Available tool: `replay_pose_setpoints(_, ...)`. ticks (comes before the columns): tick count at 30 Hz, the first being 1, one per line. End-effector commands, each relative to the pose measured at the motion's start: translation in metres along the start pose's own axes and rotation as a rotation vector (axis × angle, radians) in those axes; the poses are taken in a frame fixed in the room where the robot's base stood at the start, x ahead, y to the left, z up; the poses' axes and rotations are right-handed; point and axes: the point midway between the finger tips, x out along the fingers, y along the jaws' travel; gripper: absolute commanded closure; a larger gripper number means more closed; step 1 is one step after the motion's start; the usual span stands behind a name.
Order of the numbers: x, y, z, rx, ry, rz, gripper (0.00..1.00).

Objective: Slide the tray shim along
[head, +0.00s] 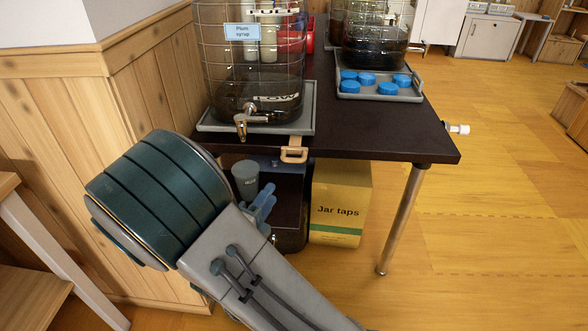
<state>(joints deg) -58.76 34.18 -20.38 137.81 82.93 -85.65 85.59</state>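A tan shim (294,154) with a loop-shaped pull end sticks out at the front edge of the dark table, at the right front corner of a grey tray (215,126). Its narrow strip runs back towards the tray; how far it reaches underneath is hidden. On the tray stands a large glass jar (225,75) in a wire frame, labelled "Plum syrup", with dark liquid low inside. Its brass tap (241,124) overhangs the tray's front. My arm fills the lower left foreground, but I cannot make out my gripper.
A yellow "Jar taps" box (338,205) and a dark bin (291,228) stand below. A wood-panelled wall is left; floor is open right.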

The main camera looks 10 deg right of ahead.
Motion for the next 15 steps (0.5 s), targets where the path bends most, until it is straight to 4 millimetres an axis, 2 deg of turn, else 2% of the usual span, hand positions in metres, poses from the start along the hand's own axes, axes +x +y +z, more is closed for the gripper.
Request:
replay_pose_setpoints(5,0.016,-0.001,-0.002,0.006,0.009,-0.015,0.66)
replay_pose_setpoints(15,0.087,-0.002,-0.003,0.005,0.01,-0.014,0.66)
